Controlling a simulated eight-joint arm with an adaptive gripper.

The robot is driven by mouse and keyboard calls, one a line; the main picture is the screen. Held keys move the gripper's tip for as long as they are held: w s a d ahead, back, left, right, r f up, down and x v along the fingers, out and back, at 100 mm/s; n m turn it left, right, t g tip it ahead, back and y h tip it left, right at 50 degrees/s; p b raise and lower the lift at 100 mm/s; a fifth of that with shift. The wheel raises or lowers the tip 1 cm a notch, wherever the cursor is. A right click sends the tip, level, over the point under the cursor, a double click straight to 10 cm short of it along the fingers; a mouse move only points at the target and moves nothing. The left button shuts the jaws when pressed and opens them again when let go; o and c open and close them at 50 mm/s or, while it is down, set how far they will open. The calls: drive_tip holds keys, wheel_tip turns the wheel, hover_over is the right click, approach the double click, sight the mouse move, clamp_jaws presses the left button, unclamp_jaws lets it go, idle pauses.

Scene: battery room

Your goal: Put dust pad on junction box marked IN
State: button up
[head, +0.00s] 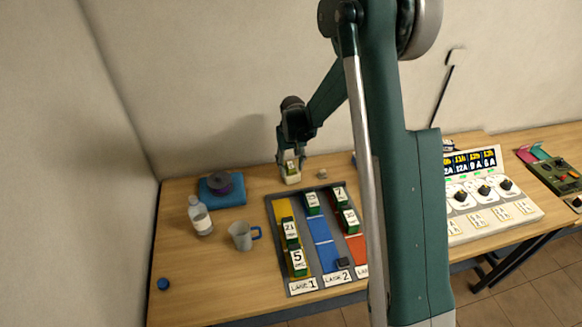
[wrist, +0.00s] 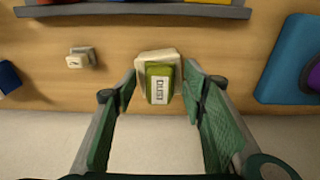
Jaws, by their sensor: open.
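The dust pad (wrist: 159,84) is a small green block with a white label that seems to read DUST. It sits on or against a larger cream block (wrist: 150,59); no IN mark is readable on that block. In the head view the cream block (head: 291,179) stands on the back of the table, with the pad (head: 291,165) at its top. My gripper (wrist: 160,82) is open, with a finger on each side of the pad and visible gaps. In the head view my gripper (head: 292,158) is directly above the block. A smaller cream box (wrist: 82,57) has an unreadable mark.
A grey lane tray (head: 326,271) with numbered green blocks lies in front. A blue book (head: 237,198) with a purple spool (head: 218,183), a bottle (head: 200,217) and a mug (head: 240,236) stand left. A switch panel (head: 487,205) stands right. Bare table surrounds the cream block.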

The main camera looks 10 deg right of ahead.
sight(292, 169)
wheel_tip(292, 169, up, 12)
drive_tip(key=shift+s, duration=0.45)
idle(0.9)
drive_tip(key=s+r+t, duration=0.3)
drive_tip(key=s+r, duration=1.4)
drive_tip(key=s, duration=0.2)
drive_tip(key=s+d+t, duration=0.1)
drive_tip(key=s+t, duration=0.2)
drive_tip(key=s, duration=1.9)
drive_tip(key=shift+s+r, duration=0.25)
drive_tip(key=shift+s, duration=0.1)
